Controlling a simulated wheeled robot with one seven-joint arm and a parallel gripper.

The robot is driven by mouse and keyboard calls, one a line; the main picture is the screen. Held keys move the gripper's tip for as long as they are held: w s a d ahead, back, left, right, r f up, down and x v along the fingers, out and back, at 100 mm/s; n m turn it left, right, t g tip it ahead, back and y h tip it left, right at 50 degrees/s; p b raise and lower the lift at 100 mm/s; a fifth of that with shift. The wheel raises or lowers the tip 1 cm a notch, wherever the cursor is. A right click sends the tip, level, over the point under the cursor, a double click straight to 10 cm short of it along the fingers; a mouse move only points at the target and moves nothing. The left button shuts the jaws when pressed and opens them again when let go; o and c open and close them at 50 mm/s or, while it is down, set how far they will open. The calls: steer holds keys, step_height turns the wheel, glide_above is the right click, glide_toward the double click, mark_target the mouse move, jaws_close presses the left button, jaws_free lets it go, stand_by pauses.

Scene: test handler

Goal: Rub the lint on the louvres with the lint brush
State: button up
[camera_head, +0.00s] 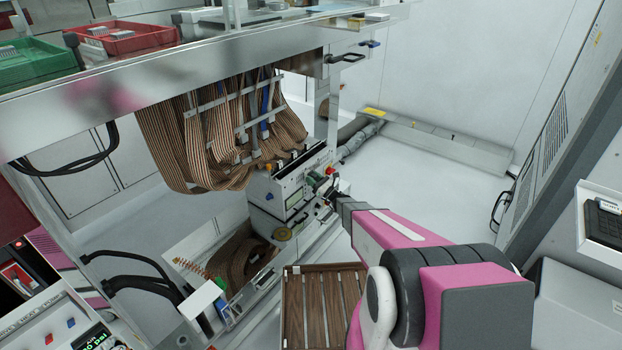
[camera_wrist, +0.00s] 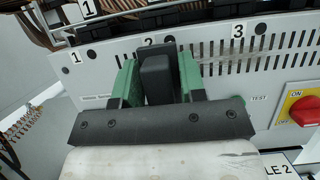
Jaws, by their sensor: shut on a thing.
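In the wrist view my gripper (camera_wrist: 158,88) has green fingers shut on a dark grey block, which I take to be the lint brush (camera_wrist: 157,78). The brush end lies in front of a light grey panel (camera_wrist: 105,60), just below the label 2. The louvres (camera_wrist: 222,50) are a row of dark slots across this panel, partly hidden behind the brush and fingers. I cannot tell whether the brush touches them. In the head view my gripper (camera_head: 329,192) is at the right end of the grey unit (camera_head: 290,190), small and partly hidden.
A red knob on a yellow plate (camera_wrist: 302,105) is on the panel to the right of my gripper. Striped ribbon cables (camera_head: 225,135) hang above the unit from the bench (camera_head: 180,68). A slatted wooden crate (camera_head: 320,310) stands below my arm. Open floor (camera_head: 430,180) lies to the right.

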steer(key=shift+s+d, duration=1.5)
steer(key=shift+d, duration=0.25)
steer(key=shift+s+d, duration=0.1)
steer(key=shift+s+d, duration=0.9)
steer(key=shift+d, duration=0.15)
